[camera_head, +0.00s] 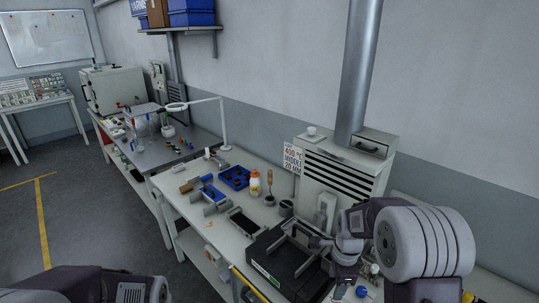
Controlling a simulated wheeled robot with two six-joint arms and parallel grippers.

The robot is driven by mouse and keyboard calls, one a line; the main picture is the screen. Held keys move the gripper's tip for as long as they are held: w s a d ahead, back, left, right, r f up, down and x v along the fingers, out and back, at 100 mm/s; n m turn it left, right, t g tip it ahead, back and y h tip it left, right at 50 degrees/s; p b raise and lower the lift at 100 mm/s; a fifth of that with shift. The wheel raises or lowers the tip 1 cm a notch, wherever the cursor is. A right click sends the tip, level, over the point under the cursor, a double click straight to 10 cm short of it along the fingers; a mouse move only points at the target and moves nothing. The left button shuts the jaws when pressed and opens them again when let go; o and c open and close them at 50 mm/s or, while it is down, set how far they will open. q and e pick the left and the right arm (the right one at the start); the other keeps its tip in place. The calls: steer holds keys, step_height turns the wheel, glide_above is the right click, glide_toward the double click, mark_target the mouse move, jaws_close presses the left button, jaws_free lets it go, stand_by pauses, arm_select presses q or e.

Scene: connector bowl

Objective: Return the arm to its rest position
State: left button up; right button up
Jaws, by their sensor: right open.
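My right arm (420,242) comes in from the right side, with its large pale ribbed joint in front of the bench. My right gripper (306,246) is open over the black box (270,261) near the front of the bench. I see nothing held in it, though the small size makes details hard to tell. Part of my left arm (95,284) shows at the bottom left; its gripper is out of the picture.
A grey louvred cabinet (340,177) and a metal duct (362,75) stand behind the right arm. A blue tray (234,178), a white-and-orange bottle (255,183) and a black flat pad (243,223) lie on the bench. The floor (85,210) at left is clear.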

arm_select(q)
steer(key=shift+s+a+f, duration=0.1)
arm_select(e)
steer(key=s+a+n, duration=0.2)
steer(key=s+n, duration=0.4)
steer(key=n, duration=0.3)
steer(key=s+a+n, duration=0.3)
steer(key=s+n, duration=0.4)
steer(key=n, duration=0.3)
steer(key=shift+s+a+r, duration=0.15)
steer(key=shift+s+a, duration=0.05)
steer(key=shift+a, duration=0.05)
steer(key=shift+d, duration=0.1)
